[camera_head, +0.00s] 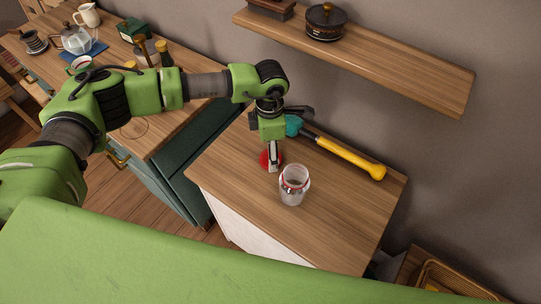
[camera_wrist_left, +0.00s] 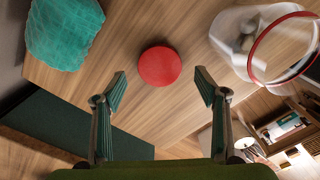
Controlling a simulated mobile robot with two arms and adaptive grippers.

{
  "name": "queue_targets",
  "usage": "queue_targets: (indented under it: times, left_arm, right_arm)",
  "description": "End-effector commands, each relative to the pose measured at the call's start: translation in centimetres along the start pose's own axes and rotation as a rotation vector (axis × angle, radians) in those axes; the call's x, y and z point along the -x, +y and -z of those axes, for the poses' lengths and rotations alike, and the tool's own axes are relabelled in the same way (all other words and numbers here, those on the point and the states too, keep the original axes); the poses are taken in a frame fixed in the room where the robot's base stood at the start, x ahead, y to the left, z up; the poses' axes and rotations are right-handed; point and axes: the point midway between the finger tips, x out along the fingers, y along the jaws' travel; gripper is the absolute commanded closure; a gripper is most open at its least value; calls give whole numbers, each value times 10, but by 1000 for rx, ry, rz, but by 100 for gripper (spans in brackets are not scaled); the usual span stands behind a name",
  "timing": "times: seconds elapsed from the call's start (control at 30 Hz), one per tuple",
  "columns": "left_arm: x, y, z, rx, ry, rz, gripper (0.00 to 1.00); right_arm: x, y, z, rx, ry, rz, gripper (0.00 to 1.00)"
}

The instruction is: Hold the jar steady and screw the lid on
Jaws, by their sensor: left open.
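The open clear jar (camera_head: 293,186) stands upright on the small wooden-topped cabinet, with a red ring at its mouth. It also shows at the upper right of the left wrist view (camera_wrist_left: 235,28), partly cut off. The round red lid (camera_head: 264,160) lies flat on the wood beside the jar, partly hidden by my gripper in the head view. In the left wrist view the lid (camera_wrist_left: 160,66) is fully visible, ahead of and between my fingertips. My left gripper (camera_wrist_left: 162,88) is open and empty, pointing down above the lid (camera_head: 273,158). My right gripper is not in view.
A tool with a yellow handle (camera_head: 350,158) and a teal head (camera_wrist_left: 65,33) lies behind the lid. A wall shelf (camera_head: 400,72) holds a dark lidded pot (camera_head: 326,22). A counter at left holds a glass pot (camera_head: 76,40) and bottles. The cabinet's front right is clear.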

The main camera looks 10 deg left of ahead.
Motion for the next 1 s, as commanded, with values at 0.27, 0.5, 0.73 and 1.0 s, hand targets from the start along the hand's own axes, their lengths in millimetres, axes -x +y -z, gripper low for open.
queue_targets:
  times: [0.27,0.5,0.73,1.0]
  left_arm:
    - [-29,0,-2,1,-1,0,34]
    - [-30,0,-2,0,-1,0,34]
    - [-30,0,-2,1,-1,0,63]
    - [-30,0,-2,1,-1,0,63]
  right_arm:
    - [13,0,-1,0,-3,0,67]
    - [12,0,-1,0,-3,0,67]
    - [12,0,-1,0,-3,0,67]
    - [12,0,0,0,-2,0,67]
